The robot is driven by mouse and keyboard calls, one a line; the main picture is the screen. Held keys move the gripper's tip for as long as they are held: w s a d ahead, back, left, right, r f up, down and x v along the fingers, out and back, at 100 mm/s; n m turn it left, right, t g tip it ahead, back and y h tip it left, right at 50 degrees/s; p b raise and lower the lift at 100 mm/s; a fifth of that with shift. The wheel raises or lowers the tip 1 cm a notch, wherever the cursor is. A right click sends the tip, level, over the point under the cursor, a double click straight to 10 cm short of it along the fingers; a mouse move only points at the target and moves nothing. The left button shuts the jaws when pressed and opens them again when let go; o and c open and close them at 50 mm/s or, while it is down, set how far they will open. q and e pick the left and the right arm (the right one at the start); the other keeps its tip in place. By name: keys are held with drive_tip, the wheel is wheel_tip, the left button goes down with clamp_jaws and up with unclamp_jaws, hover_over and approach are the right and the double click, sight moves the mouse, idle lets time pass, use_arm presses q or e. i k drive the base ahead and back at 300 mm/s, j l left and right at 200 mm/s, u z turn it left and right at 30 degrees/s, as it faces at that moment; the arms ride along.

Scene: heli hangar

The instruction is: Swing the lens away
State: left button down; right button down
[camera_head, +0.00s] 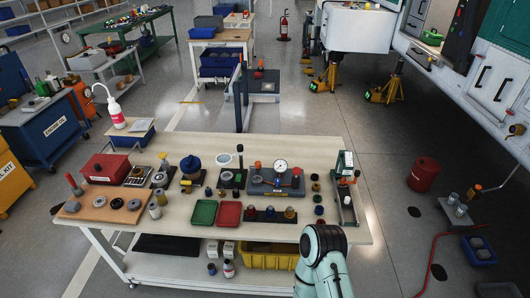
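A small round pale-rimmed piece (223,159) that looks like a lens is near the back middle of the workbench (130,231). It sits over the back edge of a dark base (233,180), which also carries a thin upright post. How the lens joins the post is too small to tell. One of my arms reaches in at the bottom, right of the middle, in front of the bench's front edge. No gripper fingers show on it. My other arm is out of view.
A gauge block (280,180) stands right of the lens base. Green (204,212) and red (229,214) trays lie in front. A blue-topped pot (190,167) stands left. A tall green-topped device (344,165) is at the bench's right end.

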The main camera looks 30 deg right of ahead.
sight(224, 160)
drive_tip(key=z, duration=0.7)
